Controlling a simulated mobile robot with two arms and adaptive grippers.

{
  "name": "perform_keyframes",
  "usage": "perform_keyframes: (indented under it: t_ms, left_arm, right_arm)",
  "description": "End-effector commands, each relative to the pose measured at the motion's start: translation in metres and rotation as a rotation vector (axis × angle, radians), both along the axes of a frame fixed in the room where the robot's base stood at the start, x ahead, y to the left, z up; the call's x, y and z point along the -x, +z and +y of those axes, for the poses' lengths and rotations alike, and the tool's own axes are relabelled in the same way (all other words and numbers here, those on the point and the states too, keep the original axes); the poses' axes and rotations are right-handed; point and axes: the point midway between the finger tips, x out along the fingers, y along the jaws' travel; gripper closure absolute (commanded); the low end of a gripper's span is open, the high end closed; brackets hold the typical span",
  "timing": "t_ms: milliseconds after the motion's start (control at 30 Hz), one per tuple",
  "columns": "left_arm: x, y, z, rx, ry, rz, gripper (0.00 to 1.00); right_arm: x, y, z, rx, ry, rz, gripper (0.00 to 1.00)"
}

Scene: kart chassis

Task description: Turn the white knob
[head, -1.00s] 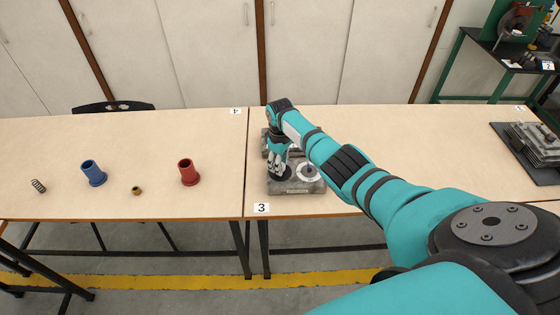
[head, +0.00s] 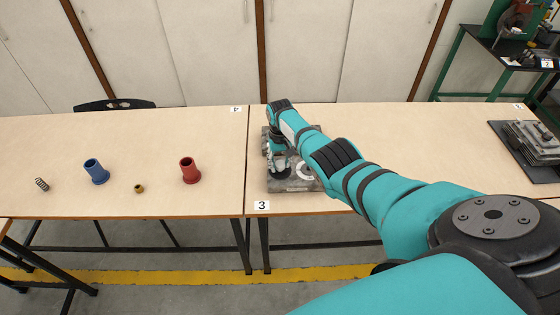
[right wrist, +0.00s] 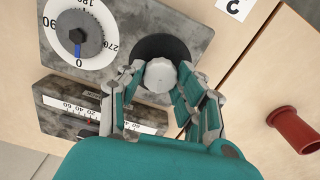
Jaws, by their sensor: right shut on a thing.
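The white knob (right wrist: 160,73) sits on a round black base (right wrist: 166,50) on a grey metal panel (right wrist: 195,33) in the right wrist view. My right gripper (right wrist: 158,84) is shut on the knob, with its fingers on both sides. My left gripper is not in view.
A white dial (right wrist: 75,35) with a blue pointer near 0 lies beside the knob, and a scale plate (right wrist: 90,108) is below. A red bushing (head: 190,170), blue bushing (head: 96,171), brass piece (head: 139,188) and spring (head: 41,184) stand on the left table. Metal plates (head: 535,143) lie right.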

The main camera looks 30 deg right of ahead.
Motion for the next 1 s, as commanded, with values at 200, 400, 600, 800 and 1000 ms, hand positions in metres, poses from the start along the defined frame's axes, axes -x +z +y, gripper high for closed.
perform_keyframes:
  t_ms: [200,400,600,800,1000]
  left_arm:
    - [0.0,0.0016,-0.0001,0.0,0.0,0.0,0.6]
    - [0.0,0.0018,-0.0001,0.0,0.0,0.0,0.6]
    - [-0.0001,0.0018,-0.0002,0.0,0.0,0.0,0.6]
    - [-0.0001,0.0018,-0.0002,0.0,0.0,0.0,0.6]
    - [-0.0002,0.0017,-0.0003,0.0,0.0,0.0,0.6]
  right_arm:
    - [-0.0013,0.0013,0.0001,0.0,-0.07,-0.003,0.98]
    - [-0.0015,0.0013,0.0001,0.0,-0.094,-0.004,0.98]
    - [-0.0017,0.0014,0.0001,0.0,-0.096,-0.004,0.98]
    - [-0.0018,0.0015,0.0,0.0,-0.095,-0.005,0.61]
    - [-0.0011,0.0009,-0.0001,0.001,-0.095,-0.003,0.43]
